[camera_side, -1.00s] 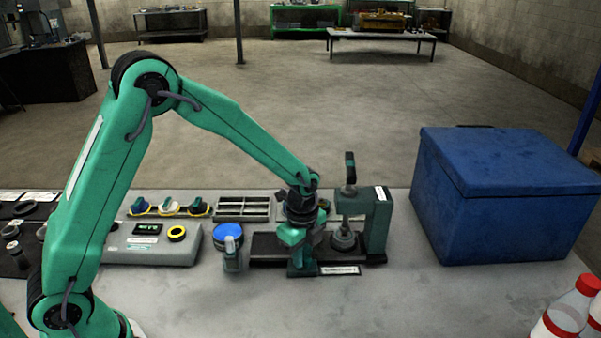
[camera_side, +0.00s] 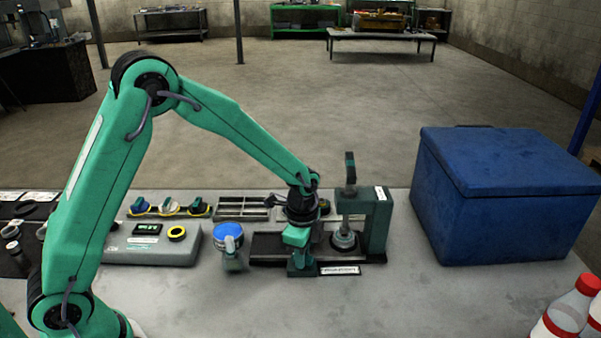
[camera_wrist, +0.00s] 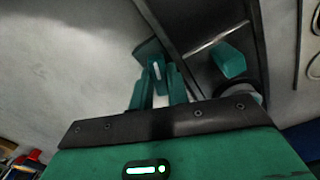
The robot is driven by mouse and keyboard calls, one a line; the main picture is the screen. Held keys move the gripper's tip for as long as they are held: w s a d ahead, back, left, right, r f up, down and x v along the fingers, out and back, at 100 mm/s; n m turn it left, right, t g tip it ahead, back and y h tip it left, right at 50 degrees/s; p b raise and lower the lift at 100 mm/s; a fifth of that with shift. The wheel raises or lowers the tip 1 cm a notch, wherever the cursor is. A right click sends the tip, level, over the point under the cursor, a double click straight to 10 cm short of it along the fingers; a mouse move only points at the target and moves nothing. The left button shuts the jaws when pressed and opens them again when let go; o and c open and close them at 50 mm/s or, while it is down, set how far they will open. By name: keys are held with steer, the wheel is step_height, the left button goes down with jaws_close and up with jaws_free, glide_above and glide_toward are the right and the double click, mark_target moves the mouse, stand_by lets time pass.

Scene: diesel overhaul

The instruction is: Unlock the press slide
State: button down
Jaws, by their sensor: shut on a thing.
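The press (camera_side: 377,225) stands at the right of its dark slide (camera_side: 268,246), a low bed on the grey bench. A round grey metal piece (camera_side: 344,242) sits under the press's ram. My gripper (camera_side: 300,258) points down at the front edge of the slide, left of the press. It is shut on a small teal lock lever there, largely hidden by the jaws. In the wrist view, my gripper's fingers (camera_wrist: 158,92) close around the teal lock lever (camera_wrist: 149,52) beside the dark slide (camera_wrist: 190,20). I cannot tell the lever's exact angle.
A blue-topped jar (camera_side: 228,236) stands just left of the slide. A grey control box (camera_side: 150,250) is further left, and a slotted tray (camera_side: 243,207) lies behind. A large blue box (camera_side: 500,210) stands right of the press.

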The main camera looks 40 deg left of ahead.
steer(key=shift+n, duration=0.7)
steer(key=n, duration=0.2)
steer(key=shift+n, duration=0.3)
steer(key=c, duration=1.4)
jaws_free()
steer(key=shift+o, duration=0.2)
steer(key=shift+r, duration=0.1)
steer(key=shift+r, duration=2.65)
steer(key=shift+r, duration=0.1)
